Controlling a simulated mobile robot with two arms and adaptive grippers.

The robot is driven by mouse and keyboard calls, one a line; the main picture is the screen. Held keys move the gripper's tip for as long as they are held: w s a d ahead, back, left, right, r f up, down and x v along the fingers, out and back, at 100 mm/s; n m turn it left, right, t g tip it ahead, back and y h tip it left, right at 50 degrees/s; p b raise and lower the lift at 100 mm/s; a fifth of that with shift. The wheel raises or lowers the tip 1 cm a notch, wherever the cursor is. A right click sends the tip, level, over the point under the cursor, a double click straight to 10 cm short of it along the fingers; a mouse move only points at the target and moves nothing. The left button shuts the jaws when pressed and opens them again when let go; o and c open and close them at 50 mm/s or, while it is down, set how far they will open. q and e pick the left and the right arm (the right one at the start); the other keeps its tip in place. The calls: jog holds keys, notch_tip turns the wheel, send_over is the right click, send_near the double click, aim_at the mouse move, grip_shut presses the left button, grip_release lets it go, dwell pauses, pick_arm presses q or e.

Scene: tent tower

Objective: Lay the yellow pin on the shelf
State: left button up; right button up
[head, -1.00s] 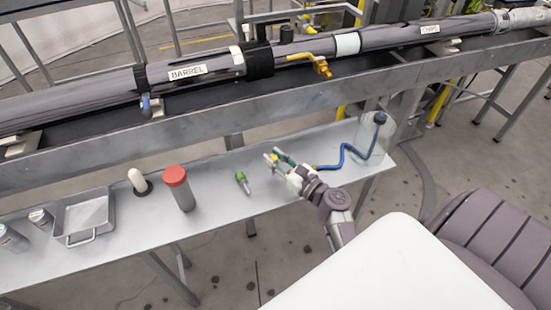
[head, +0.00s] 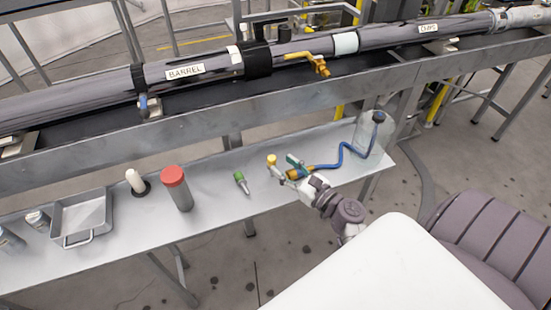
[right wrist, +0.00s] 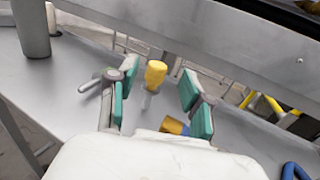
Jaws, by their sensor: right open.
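The yellow pin (head: 272,160) has a yellow head and a grey shaft. It appears to lie on the grey metal shelf (head: 220,205), right of the green pin (head: 240,178). In the right wrist view the yellow pin (right wrist: 155,74) shows between and beyond the green pads of my right gripper (right wrist: 157,88), with room on both sides. My right gripper (head: 287,167) is open and empty, just right of the pin in the head view. My left gripper is not in view.
A brass-ended blue hose (head: 343,152) lies close by my right gripper and runs to a clear bottle (head: 370,138). Left on the shelf are a red-capped cylinder (head: 178,190), a white-topped piece (head: 136,180) and a metal tray (head: 82,218). A long barrel rail runs behind.

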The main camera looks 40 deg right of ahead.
jog(key=s+d, duration=0.1)
jog(key=s, duration=0.6)
jog(key=shift+s+b, duration=0.2)
jog(key=shift+b, duration=0.2)
jog(key=shift+f, duration=0.1)
